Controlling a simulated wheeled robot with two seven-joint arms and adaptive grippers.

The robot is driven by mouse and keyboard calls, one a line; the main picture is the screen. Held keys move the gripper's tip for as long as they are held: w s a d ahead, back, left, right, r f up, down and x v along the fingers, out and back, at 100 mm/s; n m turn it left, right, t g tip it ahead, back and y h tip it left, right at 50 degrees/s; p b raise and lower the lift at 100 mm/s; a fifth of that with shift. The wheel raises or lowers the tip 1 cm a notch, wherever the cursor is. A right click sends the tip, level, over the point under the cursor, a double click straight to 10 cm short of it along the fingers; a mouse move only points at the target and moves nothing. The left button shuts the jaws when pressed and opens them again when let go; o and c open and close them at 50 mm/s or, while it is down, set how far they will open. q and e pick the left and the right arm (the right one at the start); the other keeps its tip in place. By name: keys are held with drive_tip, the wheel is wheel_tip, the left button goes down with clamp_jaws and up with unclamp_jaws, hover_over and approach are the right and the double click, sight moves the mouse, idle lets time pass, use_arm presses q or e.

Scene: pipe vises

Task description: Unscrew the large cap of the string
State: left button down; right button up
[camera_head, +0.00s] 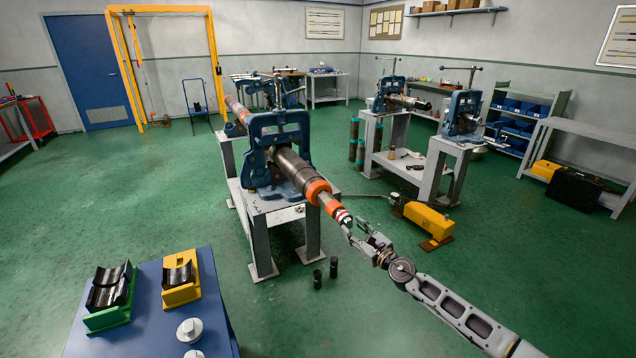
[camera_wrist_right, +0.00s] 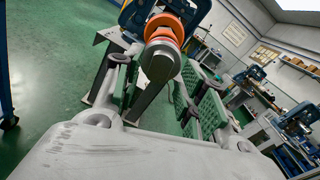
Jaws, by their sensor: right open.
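The string (camera_head: 293,168) is a long dark steel pipe held level in a blue vise (camera_head: 275,140) on a grey stand. Its near end has a wide orange ring (camera_head: 317,190), a narrower steel part and a smaller end piece with orange, white and red bands (camera_head: 342,215). I cannot tell for sure which part is the large cap. My right gripper (camera_head: 358,231) is open just in front of that end. In the right wrist view the string's round end (camera_wrist_right: 160,60) shows between the spread fingers of the gripper (camera_wrist_right: 160,85); contact is not clear. My left gripper is out of view.
A blue table (camera_head: 150,325) with green and yellow cradles (camera_head: 181,280) stands at the front left. A yellow pedal unit (camera_head: 428,220) and two small dark cylinders (camera_head: 325,273) are on the floor. More vises (camera_head: 464,112) stand behind at the right. Green floor is open at the left.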

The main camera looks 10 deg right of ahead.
idle(0.4)
drive_tip(key=m+b, duration=0.1)
drive_tip(key=m, duration=0.2)
drive_tip(key=shift+f, duration=0.1)
drive_tip(key=m, duration=0.3)
drive_tip(key=shift+b, duration=0.4)
drive_tip(key=m, duration=0.3)
drive_tip(key=shift+m, duration=0.4)
drive_tip(key=m, duration=0.4)
drive_tip(key=shift+m+t+p, duration=0.3)
drive_tip(key=shift+m+p, duration=0.05)
drive_tip(key=shift+m, duration=0.05)
